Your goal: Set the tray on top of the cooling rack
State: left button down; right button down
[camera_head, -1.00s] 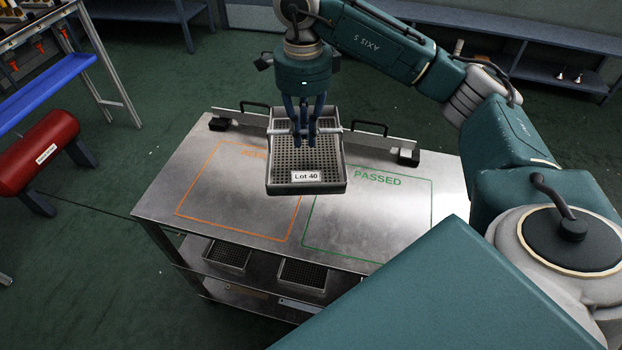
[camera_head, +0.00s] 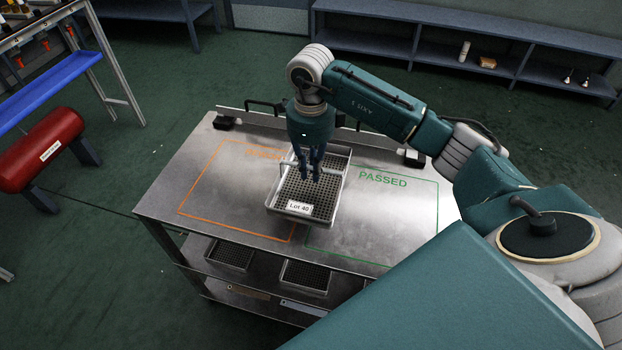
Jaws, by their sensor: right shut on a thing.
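A grey perforated metal tray (camera_head: 296,189) has a white label reading Lot 40 on its near end and a crossbar handle. My right gripper (camera_head: 308,177) points down over its middle and is shut on that handle. The tray is low over the steel top (camera_head: 228,160) of a shelved cart, across the gap between an orange outline and a green outline marked PASSED. I cannot tell whether it touches the top, or whether this cart is the cooling rack. The orange outline's word is partly hidden. My left gripper is not in view.
A rail with black handles (camera_head: 265,107) runs along the cart's back edge. Two more trays (camera_head: 231,254) sit on the shelf below. A red cylinder (camera_head: 40,150) and a blue tray stand (camera_head: 48,88) are at left. The PASSED area is mostly clear.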

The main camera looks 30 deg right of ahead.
aim_at(311, 184)
jog(key=shift+f, duration=2.3)
jog(key=c, duration=1.7)
grip_release()
jog(key=shift+r+p, duration=0.1)
jog(key=shift+p, duration=0.2)
jog(key=shift+r, duration=0.35)
notch_tip(311, 184, up, 11)
jog(key=shift+r+b, duration=0.1)
jog(key=shift+b, duration=0.95)
